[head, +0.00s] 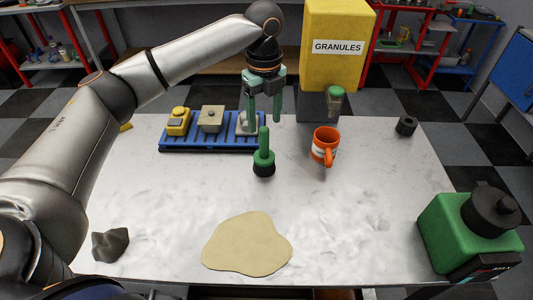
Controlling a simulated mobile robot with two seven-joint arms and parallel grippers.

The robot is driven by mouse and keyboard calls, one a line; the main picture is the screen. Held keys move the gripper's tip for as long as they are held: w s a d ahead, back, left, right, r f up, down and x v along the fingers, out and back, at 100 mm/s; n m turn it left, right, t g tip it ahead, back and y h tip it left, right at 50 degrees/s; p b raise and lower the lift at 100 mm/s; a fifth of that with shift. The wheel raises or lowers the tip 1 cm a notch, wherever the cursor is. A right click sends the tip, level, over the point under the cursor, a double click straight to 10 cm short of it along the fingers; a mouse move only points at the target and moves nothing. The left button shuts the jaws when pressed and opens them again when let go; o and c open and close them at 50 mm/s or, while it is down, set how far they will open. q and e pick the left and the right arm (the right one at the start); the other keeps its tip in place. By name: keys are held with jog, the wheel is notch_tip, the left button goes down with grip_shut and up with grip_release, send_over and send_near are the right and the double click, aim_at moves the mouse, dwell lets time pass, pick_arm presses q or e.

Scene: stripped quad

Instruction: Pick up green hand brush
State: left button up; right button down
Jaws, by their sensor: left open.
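The green hand brush (264,158) stands upright on the marble-topped table, its dark base down and its green handle up. My left gripper (264,121) points down with its two green fingers spread apart. The gap between the fingers lies just above and behind the top of the brush handle in the head view. Nothing is held between them, and I cannot tell whether a finger touches the handle. My right gripper is not in view.
A blue tray (207,148) with blocks is left of the brush. A tan flat patch (247,244), dark rock (110,244) and green machine (463,238) are nearer. The table centre is clear.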

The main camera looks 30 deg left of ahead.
aim_at(264, 130)
pick_arm(q)
notch_tip(264, 130, down, 4)
jog(key=shift+r, duration=0.1)
jog(key=shift+w+a+f, duration=0.15)
jog(key=shift+f, duration=1.2)
jog(key=shift+w+a+f, duration=0.1)
jog(key=shift+w+f, duration=0.05)
jog(key=shift+f, duration=1.2)
jog(key=shift+c, duration=0.2)
grip_shut()
